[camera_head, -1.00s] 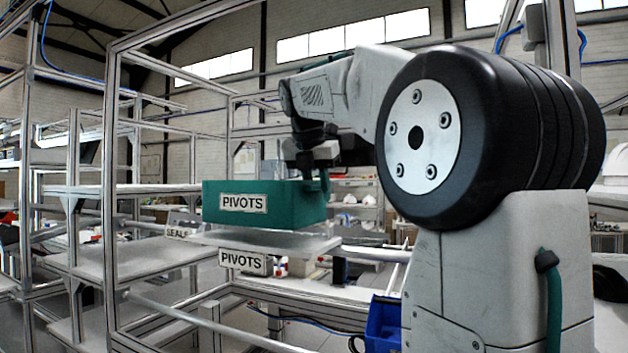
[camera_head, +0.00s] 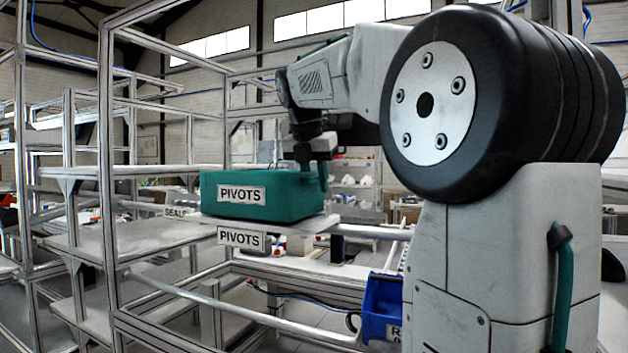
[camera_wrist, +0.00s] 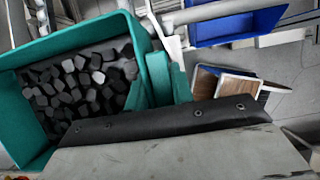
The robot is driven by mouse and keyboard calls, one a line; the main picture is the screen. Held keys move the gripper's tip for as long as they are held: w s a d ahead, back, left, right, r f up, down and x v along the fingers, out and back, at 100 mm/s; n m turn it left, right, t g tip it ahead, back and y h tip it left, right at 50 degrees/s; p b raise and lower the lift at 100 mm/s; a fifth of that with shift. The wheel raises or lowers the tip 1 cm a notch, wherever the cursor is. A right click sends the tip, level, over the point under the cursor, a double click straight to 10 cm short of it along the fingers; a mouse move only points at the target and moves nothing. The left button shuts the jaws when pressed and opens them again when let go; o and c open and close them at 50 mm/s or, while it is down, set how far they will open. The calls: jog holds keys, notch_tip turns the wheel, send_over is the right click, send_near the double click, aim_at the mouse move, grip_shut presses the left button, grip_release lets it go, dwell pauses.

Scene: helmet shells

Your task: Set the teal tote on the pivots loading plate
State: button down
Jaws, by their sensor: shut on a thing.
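The teal tote (camera_head: 300,197) carries a PIVOTS label on its front and looks level in the head view. In the wrist view the tote (camera_wrist: 150,42) is filled with many small dark pieces. My gripper (camera_head: 322,172) is shut on the tote's right-hand wall in the head view. The pivots loading plate (camera_head: 322,224) lies directly under the tote, with its own PIVOTS sign (camera_head: 241,239) below its front edge. The tote's base is at or very close to the plate; I cannot tell if it touches.
Metal frame posts (camera_head: 106,180) stand to the left, with grey shelves (camera_head: 90,245). A blue bin (camera_head: 382,308) hangs below right; a blue bin (camera_wrist: 235,22) also shows in the wrist view.

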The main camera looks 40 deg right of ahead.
jog(key=shift+f, duration=0.3)
jog(key=c, duration=1.1)
grip_release()
jog(key=v, duration=0.7)
jog(key=shift+a+r, duration=0.15)
jog(key=shift+r, duration=0.25)
